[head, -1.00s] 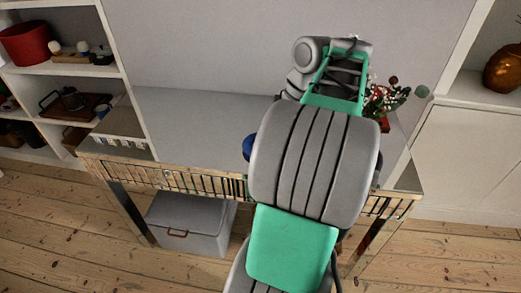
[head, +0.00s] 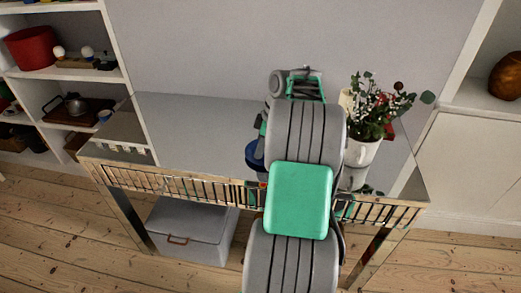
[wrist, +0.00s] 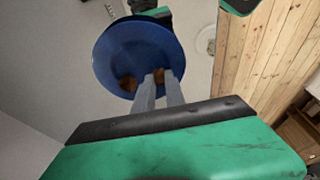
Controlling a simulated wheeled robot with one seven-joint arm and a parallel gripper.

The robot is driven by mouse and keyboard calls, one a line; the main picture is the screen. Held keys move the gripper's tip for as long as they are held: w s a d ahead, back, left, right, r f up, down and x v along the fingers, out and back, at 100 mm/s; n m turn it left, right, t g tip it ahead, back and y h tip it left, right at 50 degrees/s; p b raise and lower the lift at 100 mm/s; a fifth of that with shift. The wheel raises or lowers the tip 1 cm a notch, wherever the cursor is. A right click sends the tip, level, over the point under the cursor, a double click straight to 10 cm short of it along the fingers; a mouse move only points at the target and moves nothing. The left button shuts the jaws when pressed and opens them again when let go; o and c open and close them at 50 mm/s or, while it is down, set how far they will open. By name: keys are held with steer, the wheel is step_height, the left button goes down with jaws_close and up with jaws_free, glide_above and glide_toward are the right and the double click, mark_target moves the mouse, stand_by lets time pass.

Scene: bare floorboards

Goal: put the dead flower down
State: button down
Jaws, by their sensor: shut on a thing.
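In the wrist view, a round blue plate (wrist: 108,62) lies below my gripper (wrist: 158,78). The gripper's two grey fingers reach over the plate, close together. A small brown thing shows at the fingertips, apparently the dead flower (wrist: 158,74), and the fingers are shut on it. Another brown bit (wrist: 128,83) shows over the plate just left of the fingers. I cannot tell whether the two are joined, or whether the held one touches the plate. In the head view, my arm hides the gripper and most of the blue plate (head: 254,155).
The plate is on a grey-topped table (head: 190,120) against the wall. A white vase (head: 364,151) with leafy flowers (head: 380,105) stands right of my arm. The left part of the tabletop is clear. A grey box (head: 190,228) sits under the table; shelves stand left.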

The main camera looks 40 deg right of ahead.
steer(key=c, duration=1.6)
jaws_free()
steer(key=shift+c, duration=0.2)
steer(key=shift+r, duration=0.15)
steer(key=p+v, duration=0.5)
steer(key=v, duration=0.7)
steer(key=w+a+r+m, duration=0.1)
steer(key=w+a, duration=0.1)
steer(key=a, duration=0.7)
steer(key=w+a+m, duration=0.1)
steer(key=w+a, duration=0.1)
steer(key=a, duration=0.6)
steer(key=s+a+f+m+h, duration=0.1)
steer(key=s+a+f+m, duration=0.1)
steer(key=s+a, duration=0.4)
steer(key=s+a+f+m+h, duration=0.1)
steer(key=s+a+f+m, duration=0.2)
steer(key=s+a, duration=0.3)
steer(key=a+f, duration=0.1)
steer(key=a, duration=0.3)
steer(key=shift+s+a+f+b, duration=0.25)
steer(key=shift+a+f+b, duration=0.05)
steer(key=shift+f, duration=0.1)
